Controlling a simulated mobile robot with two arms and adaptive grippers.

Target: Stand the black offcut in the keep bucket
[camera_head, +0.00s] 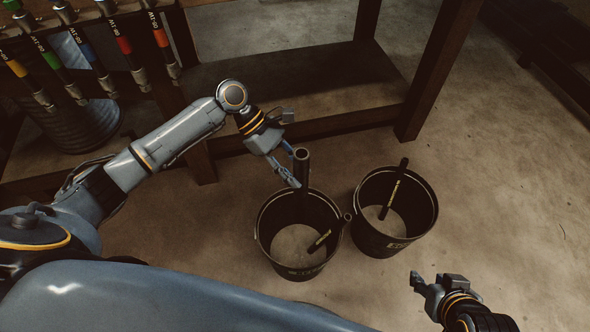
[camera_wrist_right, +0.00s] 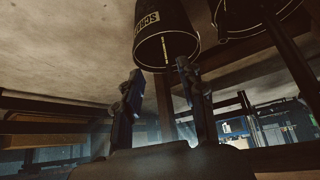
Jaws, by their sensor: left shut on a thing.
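My left gripper (camera_head: 293,167) is shut on the black offcut (camera_head: 303,172), a dark tube held nearly upright at the left bucket. Its open top end faces up and its lower part goes down inside the rim at the back. I take this left bucket (camera_head: 273,255) to be the keep bucket; its label is too small to read surely. My right gripper (camera_head: 418,283) is low at the right, in front of the right bucket. The right wrist view shows its two fingers (camera_wrist_right: 157,85) spread apart with nothing between them.
The right bucket (camera_head: 365,235) holds a leaning dark hose piece (camera_head: 394,187). The right wrist view shows a "SCRAP" label on the nearer bucket (camera_wrist_right: 160,22). Another yellow-marked piece (camera_head: 319,241) leans in the left bucket. A dark bench frame (camera_head: 425,75) stands behind; floor at right is clear.

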